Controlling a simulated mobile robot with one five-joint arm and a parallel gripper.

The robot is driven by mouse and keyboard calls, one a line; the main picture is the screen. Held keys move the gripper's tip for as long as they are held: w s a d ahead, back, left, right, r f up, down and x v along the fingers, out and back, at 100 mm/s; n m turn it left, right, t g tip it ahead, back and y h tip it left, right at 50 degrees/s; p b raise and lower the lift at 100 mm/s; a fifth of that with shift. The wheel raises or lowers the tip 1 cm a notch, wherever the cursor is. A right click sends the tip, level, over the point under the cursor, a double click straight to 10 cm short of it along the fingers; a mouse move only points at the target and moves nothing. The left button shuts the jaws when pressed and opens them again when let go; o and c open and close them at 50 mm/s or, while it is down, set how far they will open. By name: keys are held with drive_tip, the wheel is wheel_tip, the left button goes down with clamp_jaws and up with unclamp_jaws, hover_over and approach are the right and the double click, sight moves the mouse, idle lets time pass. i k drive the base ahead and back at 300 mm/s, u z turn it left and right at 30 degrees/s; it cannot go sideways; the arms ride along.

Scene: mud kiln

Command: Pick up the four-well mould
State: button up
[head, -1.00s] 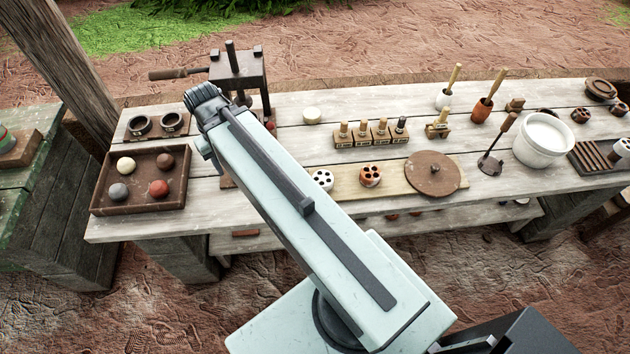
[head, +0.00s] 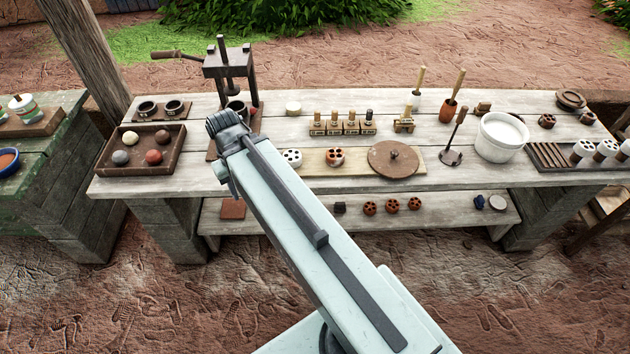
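Several round pieces with holes in their tops are in the head view, too small for me to count the wells. A white one (head: 292,158) and a terracotta one (head: 335,157) sit on the bench board. Terracotta ones (head: 370,208), (head: 393,205) and (head: 414,203) stand on the lower shelf, and darker ones (head: 547,121) and (head: 587,118) at the bench's right. I cannot tell which is the four-well mould. My gripper (head: 232,188) is at the arm's far end, over the bench's front left; its fingers are mostly hidden, so its opening is unclear.
A press (head: 228,65) stands behind my gripper. A tray of balls (head: 140,165) lies to its left. A row of stamps (head: 342,127), a round lidded disc (head: 394,160) and a white tub (head: 500,138) are to the right. The lower shelf (head: 290,222) has bare stretches.

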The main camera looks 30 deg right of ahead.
sight(335, 156)
drive_tip(key=k, duration=0.2)
drive_tip(key=z, duration=0.6)
drive_tip(key=i, duration=1)
drive_tip(key=z, duration=0.15)
drive_tip(key=k, duration=0.55)
drive_tip(key=z, duration=0.3)
